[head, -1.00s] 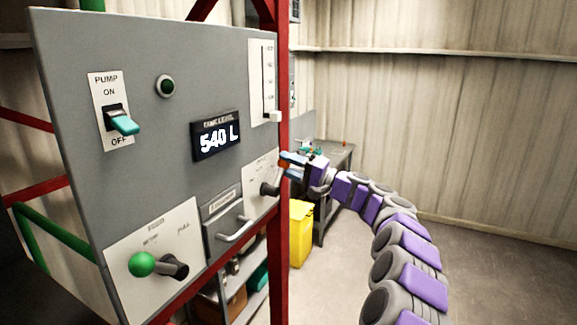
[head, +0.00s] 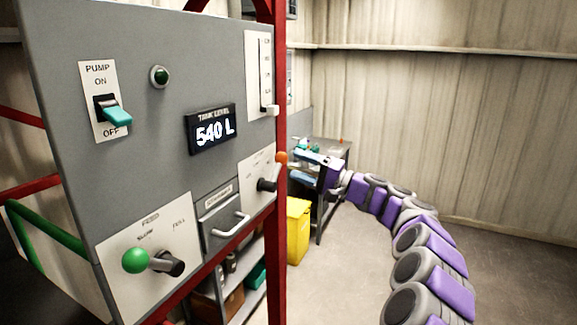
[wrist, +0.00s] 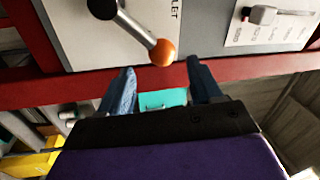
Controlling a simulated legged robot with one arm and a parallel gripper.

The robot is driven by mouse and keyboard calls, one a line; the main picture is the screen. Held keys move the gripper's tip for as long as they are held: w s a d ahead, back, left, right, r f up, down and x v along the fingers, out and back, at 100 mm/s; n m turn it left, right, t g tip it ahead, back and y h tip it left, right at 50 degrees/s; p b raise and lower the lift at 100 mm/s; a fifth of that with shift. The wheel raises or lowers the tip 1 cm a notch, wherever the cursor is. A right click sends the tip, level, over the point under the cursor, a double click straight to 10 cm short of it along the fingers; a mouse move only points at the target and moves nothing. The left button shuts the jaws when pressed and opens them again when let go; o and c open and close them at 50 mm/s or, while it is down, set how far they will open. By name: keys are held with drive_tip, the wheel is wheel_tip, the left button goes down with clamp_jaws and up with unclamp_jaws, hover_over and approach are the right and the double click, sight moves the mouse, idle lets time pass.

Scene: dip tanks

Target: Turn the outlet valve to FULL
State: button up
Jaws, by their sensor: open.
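The outlet valve is a grey lever with a dark pivot and an orange ball knob (head: 282,157), on a pale plate at the right edge of the grey panel. In the head view its knob points up and right, over the red post. Its small lettering is unreadable there. In the wrist view the orange knob (wrist: 163,52) is just ahead of the fingertips, with "LET" partly showing on the plate. My gripper (head: 303,167) is open and empty, to the right of the knob and apart from it. Its two blue fingers (wrist: 160,73) are spread in the wrist view.
A green-knobbed feed lever (head: 136,260), a drawer handle (head: 232,226), a pump switch (head: 114,114) and a "540 L" display (head: 212,131) are on the panel. A slider (head: 271,110) is above the valve. A red post, yellow bin (head: 298,232) and workbench stand nearby. Floor at right is clear.

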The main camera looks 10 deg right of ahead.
drive_tip(key=b+v, duration=0.2)
drive_tip(key=v, duration=1.1)
drive_tip(key=shift+w, duration=0.1)
drive_tip(key=s+a+f+n+g+b, duration=0.25)
drive_tip(key=s+a, duration=0.25)
drive_tip(key=a, duration=0.3)
drive_tip(key=s+a+f+n+g+h+b, duration=0.1)
drive_tip(key=s+a+f+g+b, duration=0.2)
drive_tip(key=a, duration=0.4)
drive_tip(key=s+a+f+n+g+b, duration=0.1)
drive_tip(key=s+a+f+g+b, duration=0.1)
drive_tip(key=s+a+g, duration=0.35)
drive_tip(key=s+a+f+n+h+b, duration=0.1)
drive_tip(key=s+a+f+h+b, duration=0.15)
drive_tip(key=s+a+f, duration=0.5)
drive_tip(key=s+f+g+h+b, duration=0.2)
drive_tip(key=s+f+h+b, duration=0.25)
drive_tip(key=s+f, duration=0.75)
drive_tip(key=s+d+f+h+b, duration=0.5)
drive_tip(key=s+d+f+h, duration=0.3)
drive_tip(key=s+d+f, duration=0.6)
wheel_tip(320, 180, down, 3)
drive_tip(key=shift+s+d+r+g, duration=0.2)
drive_tip(key=shift+s+g, duration=0.1)
drive_tip(key=shift+s, duration=0.7)
